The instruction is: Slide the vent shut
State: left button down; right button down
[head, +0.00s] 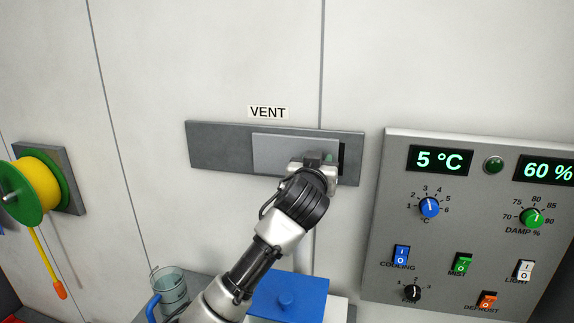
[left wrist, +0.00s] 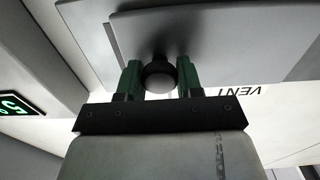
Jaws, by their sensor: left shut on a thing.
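The vent is a dark grey plate (head: 220,146) on the wall under a "VENT" label (head: 268,112). A lighter grey sliding panel (head: 280,152) lies across its middle and right part. A narrow dark strip of the opening (head: 342,158) shows at the panel's right edge. My left gripper (head: 319,160) is at the panel's right end and covers the knob in the head view. In the left wrist view, my left gripper (left wrist: 158,80) has its green fingers on either side of a dark round knob (left wrist: 158,76), shut on it. My right gripper is in neither view.
A control panel (head: 380,220) with displays, knobs and switches stands to the right of the vent. A yellow reel (head: 40,183) hangs at the left. Below are a glass jug (head: 171,285) and a blue lidded box (head: 265,303). The wall around the vent is bare.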

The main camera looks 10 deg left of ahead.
aim_at(337, 160)
pick_arm(q)
jog(key=d, duration=0.3)
jog(key=shift+s+d+b, duration=0.1)
jog(key=shift+d+b, duration=0.15)
jog(key=shift+b, duration=0.1)
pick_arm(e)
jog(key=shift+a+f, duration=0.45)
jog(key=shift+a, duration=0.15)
pick_arm(q)
jog(key=c, duration=1.1)
grip_release()
jog(key=shift+c, duration=0.2)
jog(key=o, duration=0.4)
jog(key=shift+d, duration=0.25)
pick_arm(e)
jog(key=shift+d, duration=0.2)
pick_arm(q)
jog(key=shift+a, duration=0.1)
